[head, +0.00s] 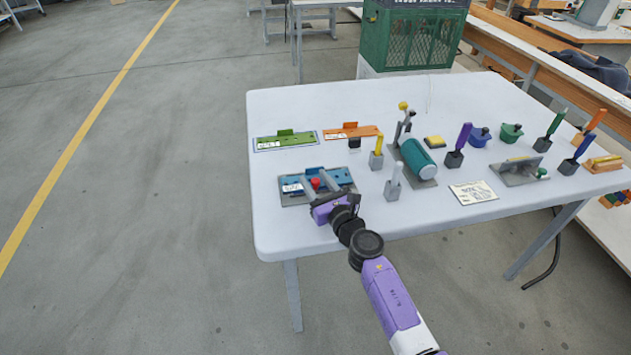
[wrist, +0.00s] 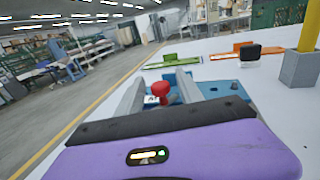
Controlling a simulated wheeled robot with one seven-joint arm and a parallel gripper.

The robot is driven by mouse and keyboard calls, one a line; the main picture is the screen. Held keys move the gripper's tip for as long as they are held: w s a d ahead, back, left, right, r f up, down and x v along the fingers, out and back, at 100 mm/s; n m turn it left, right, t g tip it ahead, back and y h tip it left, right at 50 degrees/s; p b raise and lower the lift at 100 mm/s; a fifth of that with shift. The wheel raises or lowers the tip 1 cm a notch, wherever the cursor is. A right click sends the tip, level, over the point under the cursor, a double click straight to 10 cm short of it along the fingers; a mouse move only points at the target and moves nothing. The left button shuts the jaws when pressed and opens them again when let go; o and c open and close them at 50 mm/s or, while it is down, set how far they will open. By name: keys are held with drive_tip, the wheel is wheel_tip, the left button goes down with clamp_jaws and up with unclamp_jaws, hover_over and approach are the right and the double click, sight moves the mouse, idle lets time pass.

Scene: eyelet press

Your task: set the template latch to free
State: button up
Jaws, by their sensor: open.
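The blue template (head: 290,186) lies on a grey plate at the near left of the table and carries a white label. A red knob (head: 315,183), which looks like the template latch's handle, stands on it. In the wrist view the knob (wrist: 161,90) shows between the two grey fingers of my gripper (wrist: 157,84), with the blue template (wrist: 213,84) behind. My gripper (head: 318,178) is open over the template. I cannot tell whether a finger touches the knob. The latch's lower part is hidden by the gripper.
A green template (head: 286,140) and an orange one (head: 351,132) lie behind. To the right stand a grey holder (head: 393,187), a yellow-handled tool (head: 377,153) and the press with a teal cylinder (head: 417,157). A printed card (head: 473,193) lies near the front edge.

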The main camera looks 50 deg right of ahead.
clamp_jaws()
drive_tip(key=shift+m+h, duration=0.4)
drive_tip(key=shift+h, duration=0.2)
drive_tip(key=m+g+h, duration=0.5)
drive_tip(key=g+h, duration=0.1)
drive_tip(key=h, duration=0.1)
drive_tip(key=shift+s+m+b, duration=0.3)
drive_tip(key=shift+s+m, duration=0.1)
drive_tip(key=m+g+h, duration=0.1)
drive_tip(key=g, duration=0.1)
drive_tip(key=m+g+h+b, duration=0.1)
drive_tip(key=m+g, duration=0.1)
drive_tip(key=s+m+g+h+b, duration=0.1)
drive_tip(key=m+g, duration=0.1)
drive_tip(key=g, duration=0.1)
drive_tip(key=shift+a+h, duration=0.1)
drive_tip(key=shift+h, duration=0.2)
drive_tip(key=shift+m+g, duration=0.3)
drive_tip(key=shift+g, duration=0.1)
unclamp_jaws()
